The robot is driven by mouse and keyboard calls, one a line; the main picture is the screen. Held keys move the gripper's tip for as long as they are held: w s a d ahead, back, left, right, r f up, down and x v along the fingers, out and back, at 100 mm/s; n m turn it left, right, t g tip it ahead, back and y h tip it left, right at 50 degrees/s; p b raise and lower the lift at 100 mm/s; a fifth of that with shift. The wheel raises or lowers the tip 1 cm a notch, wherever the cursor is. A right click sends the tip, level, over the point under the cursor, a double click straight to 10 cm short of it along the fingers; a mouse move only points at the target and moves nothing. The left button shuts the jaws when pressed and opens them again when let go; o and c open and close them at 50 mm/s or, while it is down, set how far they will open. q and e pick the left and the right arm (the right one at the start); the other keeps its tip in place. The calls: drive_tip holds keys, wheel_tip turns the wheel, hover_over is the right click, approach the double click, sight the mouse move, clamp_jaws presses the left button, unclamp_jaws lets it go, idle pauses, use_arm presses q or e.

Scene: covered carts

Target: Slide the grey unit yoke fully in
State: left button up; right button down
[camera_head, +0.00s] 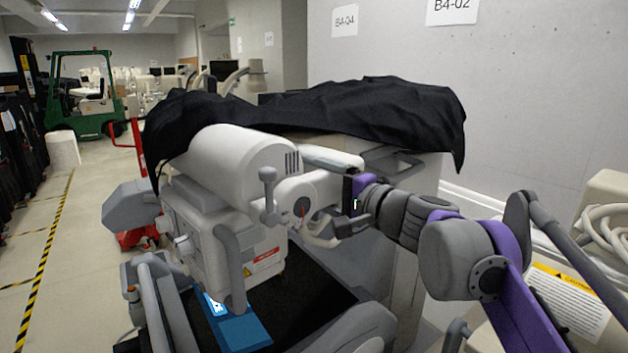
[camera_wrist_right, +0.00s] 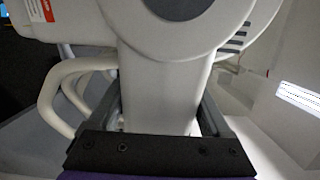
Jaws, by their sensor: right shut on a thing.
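My right gripper (camera_head: 338,196) is at this arm. In the right wrist view the gripper (camera_wrist_right: 160,105) has one dark finger on each side of the pale yoke arm (camera_wrist_right: 160,75), just below the round hub. It is shut on it. The fingertips are partly hidden. My left gripper is not in view.
A black cover (camera_head: 350,105) drapes over the equipment behind. Pale cables (camera_wrist_right: 65,95) curve beside the held arm. A wall stands close behind. A green forklift (camera_head: 85,95) is far left. Open floor (camera_head: 95,240) with striped tape lies left of the cart.

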drive_tip(key=shift+w+d+p, duration=0.3)
drive_tip(key=shift+w+d, duration=0.2)
drive_tip(key=shift+w, duration=0.05)
unclamp_jaws()
drive_tip(key=shift+s, duration=0.1)
drive_tip(key=v, duration=1)
drive_tip(key=shift+s+d+b, duration=0.25)
drive_tip(key=shift+b, duration=0.2)
drive_tip(key=shift+r, duration=0.1)
